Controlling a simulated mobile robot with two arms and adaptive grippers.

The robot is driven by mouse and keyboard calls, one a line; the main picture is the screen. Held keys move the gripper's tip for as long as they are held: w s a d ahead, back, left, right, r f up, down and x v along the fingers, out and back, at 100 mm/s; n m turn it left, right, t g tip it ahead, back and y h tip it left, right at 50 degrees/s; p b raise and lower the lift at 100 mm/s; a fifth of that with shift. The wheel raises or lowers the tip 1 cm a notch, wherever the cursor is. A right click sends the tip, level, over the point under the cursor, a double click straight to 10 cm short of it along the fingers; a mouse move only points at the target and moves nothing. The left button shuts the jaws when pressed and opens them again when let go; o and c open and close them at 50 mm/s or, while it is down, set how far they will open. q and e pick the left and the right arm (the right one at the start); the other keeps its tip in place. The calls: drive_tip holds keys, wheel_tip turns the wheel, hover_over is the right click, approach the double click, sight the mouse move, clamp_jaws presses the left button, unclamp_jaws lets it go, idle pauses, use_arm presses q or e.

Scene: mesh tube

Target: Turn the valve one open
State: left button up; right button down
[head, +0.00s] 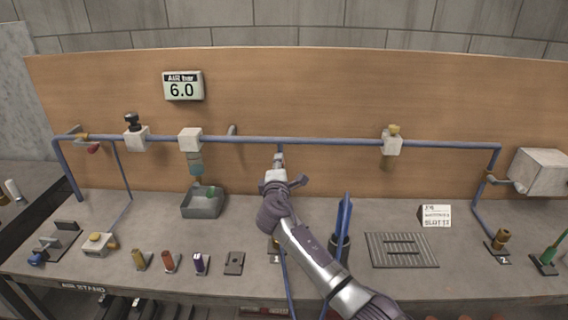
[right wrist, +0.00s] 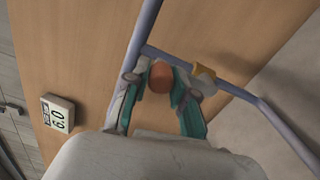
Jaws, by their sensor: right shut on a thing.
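My right gripper (head: 281,172) is raised in front of the wooden board, just below the long blue pipe (head: 330,141), at a short drop in the pipe. In the right wrist view my right gripper (right wrist: 160,90) has its teal-padded fingers on both sides of an orange-red rounded handle (right wrist: 161,77), shut on it. A small yellow-brass part (right wrist: 204,71) shows beside the fingers on the blue pipe. In the head view my gripper hides this handle. No label naming valve one is legible. My left gripper is out of view.
The pressure display (head: 182,86) reads 6.0. A brass valve with a red lever (head: 93,149), a black-knobbed block (head: 136,137) and a brass-topped block (head: 392,145) sit along the pipe. A grey tray (head: 203,207), blue tool (head: 344,215) and grate (head: 401,262) are on the bench.

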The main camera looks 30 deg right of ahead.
drive_tip(key=shift+w+a+n, duration=0.1)
drive_tip(key=shift+a+n, duration=0.1)
drive_tip(key=shift+n, duration=0.1)
idle(0.4)
drive_tip(key=c, duration=0.9)
unclamp_jaws()
drive_tip(key=shift+a, duration=0.1)
drive_tip(key=shift+c, duration=0.2)
drive_tip(key=v, duration=1.2)
drive_tip(key=shift+f, duration=0.2)
